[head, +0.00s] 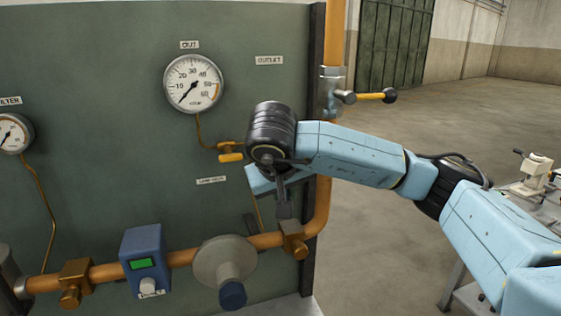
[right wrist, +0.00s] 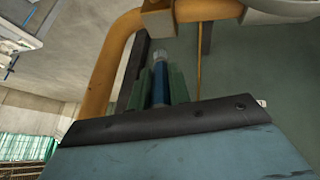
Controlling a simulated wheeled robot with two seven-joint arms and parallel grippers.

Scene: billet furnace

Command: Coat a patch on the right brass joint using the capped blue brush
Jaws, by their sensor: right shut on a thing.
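The right brass joint (head: 293,240) sits on the orange pipe near the panel's right edge; its lower part shows at the top of the right wrist view (right wrist: 158,20). My right gripper (head: 284,208) is just above this joint in the head view. In the right wrist view, its green fingers (right wrist: 160,88) are shut on the blue brush (right wrist: 159,82). The brush's pale grey end (right wrist: 160,56) points toward the joint. I cannot tell whether that end is a cap, or whether it touches the joint. My left gripper is not in view.
The orange pipe (head: 183,258) carries a blue box (head: 144,255), a round grey fitting (head: 224,263) and a left brass joint (head: 75,275). A yellow-handled valve (head: 375,96) sticks out at the right. The gauge (head: 194,83) is above.

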